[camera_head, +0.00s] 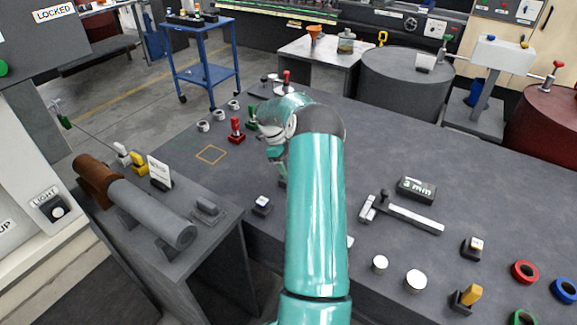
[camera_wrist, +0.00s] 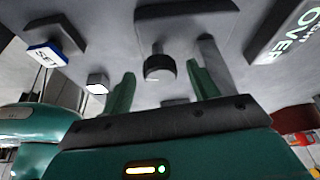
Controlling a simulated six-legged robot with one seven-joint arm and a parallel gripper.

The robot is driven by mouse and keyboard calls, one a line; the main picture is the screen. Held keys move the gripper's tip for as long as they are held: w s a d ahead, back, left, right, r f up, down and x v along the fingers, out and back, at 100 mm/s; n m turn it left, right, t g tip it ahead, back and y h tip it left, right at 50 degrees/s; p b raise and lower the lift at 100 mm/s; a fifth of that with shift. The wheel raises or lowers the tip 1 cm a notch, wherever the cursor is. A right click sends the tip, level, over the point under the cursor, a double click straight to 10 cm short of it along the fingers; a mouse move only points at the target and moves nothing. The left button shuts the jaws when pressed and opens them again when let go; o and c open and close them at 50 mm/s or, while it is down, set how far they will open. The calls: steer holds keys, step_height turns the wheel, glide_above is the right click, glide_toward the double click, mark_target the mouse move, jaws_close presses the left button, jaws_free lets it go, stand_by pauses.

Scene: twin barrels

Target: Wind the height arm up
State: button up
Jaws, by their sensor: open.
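In the wrist view my gripper (camera_wrist: 160,70) is open, with its two green fingers apart. A dark round knob (camera_wrist: 159,67) on a short stem shows between the fingertips; I cannot tell whether it is within reach or farther off. Behind it are a dark block (camera_wrist: 188,14) and a grey upright bar (camera_wrist: 212,62). No part is clearly readable as the height arm.
The wrist view shows a block marked SET (camera_wrist: 47,54), a white button (camera_wrist: 97,83) and a sign reading OVER (camera_wrist: 292,32). The head view shows a red-handled piece (camera_head: 236,131), a 3 mm display (camera_head: 416,189), two barrels (camera_head: 405,85) (camera_head: 545,125) and a grey cylinder (camera_head: 155,212).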

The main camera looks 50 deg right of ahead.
steer(key=v, duration=1.4)
steer(key=shift+w+f, duration=0.1)
